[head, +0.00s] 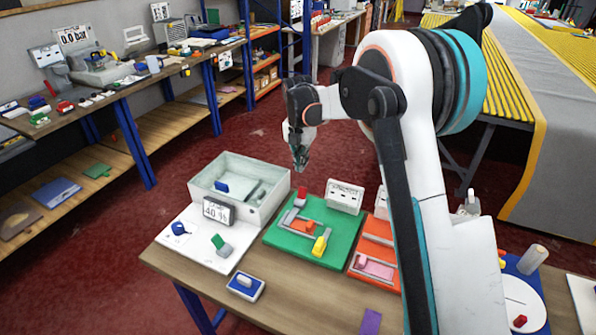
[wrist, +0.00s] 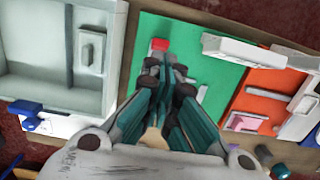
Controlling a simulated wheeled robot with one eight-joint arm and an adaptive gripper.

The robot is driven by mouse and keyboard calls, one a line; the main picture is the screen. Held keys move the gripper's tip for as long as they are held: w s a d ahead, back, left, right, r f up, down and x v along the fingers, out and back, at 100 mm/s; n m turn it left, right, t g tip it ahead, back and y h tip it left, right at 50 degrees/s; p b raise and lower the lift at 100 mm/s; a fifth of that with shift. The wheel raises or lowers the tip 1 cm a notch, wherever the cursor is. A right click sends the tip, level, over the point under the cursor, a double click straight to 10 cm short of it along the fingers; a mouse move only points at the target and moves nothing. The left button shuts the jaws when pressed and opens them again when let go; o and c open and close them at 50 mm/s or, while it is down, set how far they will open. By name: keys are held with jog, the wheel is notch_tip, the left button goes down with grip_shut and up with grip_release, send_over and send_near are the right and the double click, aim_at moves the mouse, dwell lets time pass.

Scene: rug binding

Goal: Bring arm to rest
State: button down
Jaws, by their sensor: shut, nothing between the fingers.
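My gripper (head: 301,165) hangs from my raised, bent arm, pointing down above the back edge of the green board, near the right side of the grey bin. In the wrist view my gripper (wrist: 168,62) has its teal fingers together, with nothing between them. The green board (head: 340,247) lies below with a red block, an orange block and a yellow piece on it. The red block (wrist: 159,45) shows just beyond the fingertips in the wrist view, apart from them as far as I can tell. My arm hides part of the table's right side.
The grey open bin (head: 275,203) stands left of the green board, with a "40 %" display (head: 217,210) at its front. An orange board (head: 378,235) lies to the right. A blue-and-white block (head: 245,286) sits near the front edge. A long workbench (head: 120,88) runs behind left.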

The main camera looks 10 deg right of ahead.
jog(key=shift+d+r, duration=0.1)
jog(key=shift+r, duration=0.15)
jog(key=shift+w, duration=0.1)
jog(key=s+d+r+m+t+b, duration=0.1)
jog(key=s+r+m, duration=0.6)
jog(key=s, duration=0.2)
jog(key=s+d+r+m+t+b, duration=0.1)
jog(key=s+r+m+t, duration=0.1)
jog(key=s+r+m, duration=0.55)
jog(key=s+f+m+t, duration=0.1)
jog(key=s+f+m, duration=0.2)
jog(key=s+m, duration=0.4)
jog(key=s+f+m+t+b, duration=0.1)
jog(key=s+m, duration=0.6)
jog(key=s, duration=0.9)
notch_tip(320, 180, down, 2)
jog(key=shift+s+d+f+t+y, duration=0.1)
jog(key=shift+s+d+t+y, duration=0.25)
jog(key=shift+t, duration=0.25)
